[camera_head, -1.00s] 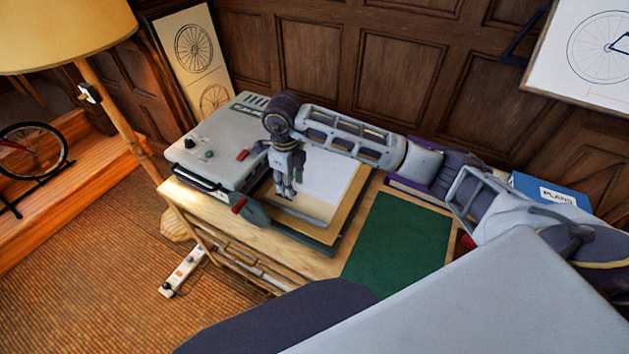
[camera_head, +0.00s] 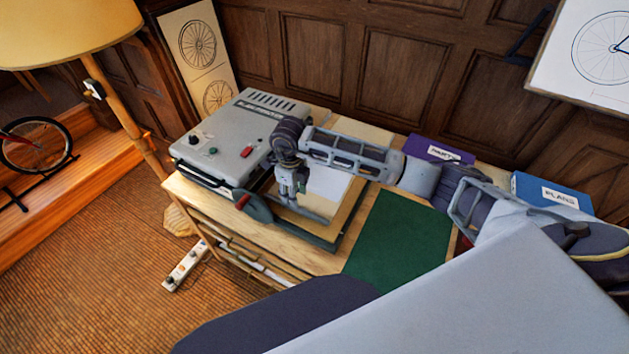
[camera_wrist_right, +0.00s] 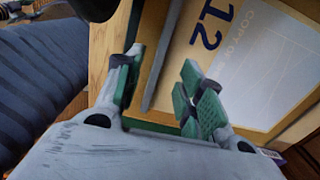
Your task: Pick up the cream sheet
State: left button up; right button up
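In the right wrist view the cream surface (camera_wrist_right: 182,62) bears a large dark "12", and the pale area has faint print. My right gripper (camera_head: 292,199) points down over the near left part of the sheet. In the right wrist view its fingers (camera_wrist_right: 160,98) are apart, with nothing visibly held between them. My left gripper is out of view.
The grey machine (camera_head: 232,128) stands close on the left of my right gripper. A green mat (camera_head: 402,240) lies to the right. A purple box (camera_head: 428,147) and a blue "PLANS" box (camera_head: 548,188) stand behind. A lamp (camera_head: 65,30) stands at far left.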

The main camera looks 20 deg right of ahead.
jog(key=shift+f, duration=0.9)
jog(key=shift+f, duration=0.15)
jog(key=shift+f+p, duration=0.35)
jog(key=shift+f, duration=0.25)
jog(key=shift+w+f+p, duration=0.1)
jog(key=shift+f+p, duration=0.25)
jog(key=shift+f, duration=1.5)
grip_shut()
